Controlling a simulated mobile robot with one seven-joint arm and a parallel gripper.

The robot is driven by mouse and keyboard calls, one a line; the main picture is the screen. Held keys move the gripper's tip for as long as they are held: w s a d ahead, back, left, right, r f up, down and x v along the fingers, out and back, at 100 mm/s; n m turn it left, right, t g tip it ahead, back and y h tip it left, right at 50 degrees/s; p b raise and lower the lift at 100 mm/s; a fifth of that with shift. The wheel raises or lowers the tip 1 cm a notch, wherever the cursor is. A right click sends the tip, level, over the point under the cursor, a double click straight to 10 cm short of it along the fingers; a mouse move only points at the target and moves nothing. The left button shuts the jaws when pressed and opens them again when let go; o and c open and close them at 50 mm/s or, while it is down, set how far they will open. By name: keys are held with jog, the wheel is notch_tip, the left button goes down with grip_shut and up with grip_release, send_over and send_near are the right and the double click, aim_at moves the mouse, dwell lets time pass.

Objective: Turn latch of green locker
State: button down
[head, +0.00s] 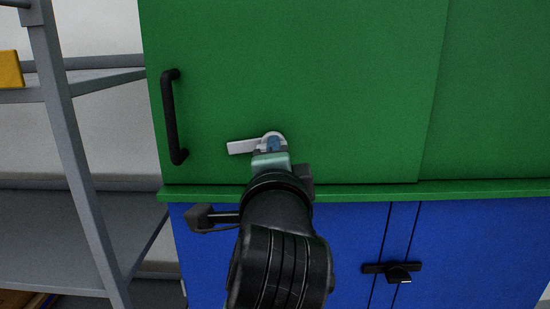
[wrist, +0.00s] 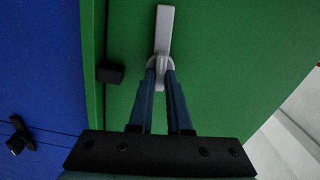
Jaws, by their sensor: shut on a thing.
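The green locker (head: 330,80) fills the upper part of the head view and also shows in the wrist view (wrist: 240,60). Its latch (head: 242,147) is a light grey lever with a rounded base, near the lower left of the green door. The lever points left and slightly down in the head view. In the wrist view the latch (wrist: 164,30) points up. My gripper (head: 271,147) is at the latch's rounded base, right of the lever's free end. In the wrist view its two blue fingers (wrist: 160,74) are shut on the base, partly hiding it.
A black bar handle (head: 171,118) stands out left of the latch. Blue doors (head: 455,255) with a black latch (head: 392,270) lie below the green ledge (head: 430,188). A grey shelf rack (head: 62,110) stands at the left. A small black block (wrist: 110,73) sits near the green edge.

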jog(key=shift+m, duration=0.9)
jog(key=shift+r, duration=0.1)
jog(key=c, duration=0.9)
grip_release()
jog(key=shift+o, duration=0.2)
jog(key=s+b, duration=0.5)
jog(key=s, duration=0.8)
